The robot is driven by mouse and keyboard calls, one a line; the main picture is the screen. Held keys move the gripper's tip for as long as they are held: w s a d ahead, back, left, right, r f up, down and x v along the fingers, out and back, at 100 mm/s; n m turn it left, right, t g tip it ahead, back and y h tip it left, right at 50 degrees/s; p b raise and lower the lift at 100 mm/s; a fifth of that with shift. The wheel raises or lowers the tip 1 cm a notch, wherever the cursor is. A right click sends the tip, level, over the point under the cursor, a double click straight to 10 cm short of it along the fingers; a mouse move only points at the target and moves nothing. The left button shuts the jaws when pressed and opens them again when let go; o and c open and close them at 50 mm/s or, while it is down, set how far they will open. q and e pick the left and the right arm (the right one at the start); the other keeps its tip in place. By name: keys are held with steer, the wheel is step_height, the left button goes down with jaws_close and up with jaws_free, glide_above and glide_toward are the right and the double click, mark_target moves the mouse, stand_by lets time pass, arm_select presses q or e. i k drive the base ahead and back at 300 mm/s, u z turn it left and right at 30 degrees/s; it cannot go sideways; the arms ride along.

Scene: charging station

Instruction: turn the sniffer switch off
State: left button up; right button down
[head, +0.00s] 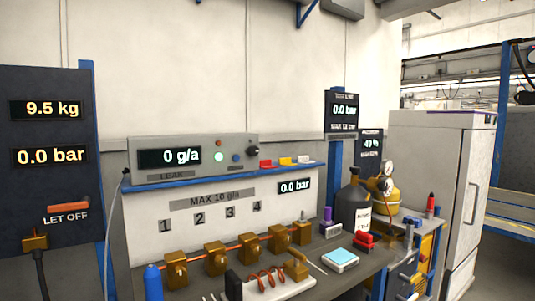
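A grey leak meter box (195,144) sits on the blue shelf at the back of the bench. Its display (170,156) reads 0 g/a, with a label LEAK below it. A round lamp (219,156) on its front glows green. I cannot tell which of these is the sniffer switch. Neither of my grippers is in view.
A dark panel (45,190) stands left, a pale cabinet (430,180) right. The space before the meter's front looks clear.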

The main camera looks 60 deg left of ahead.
mark_target(252, 150)
steer(key=z, duration=0.05)
steer(key=i, duration=2.55)
steer(key=u, duration=3.1)
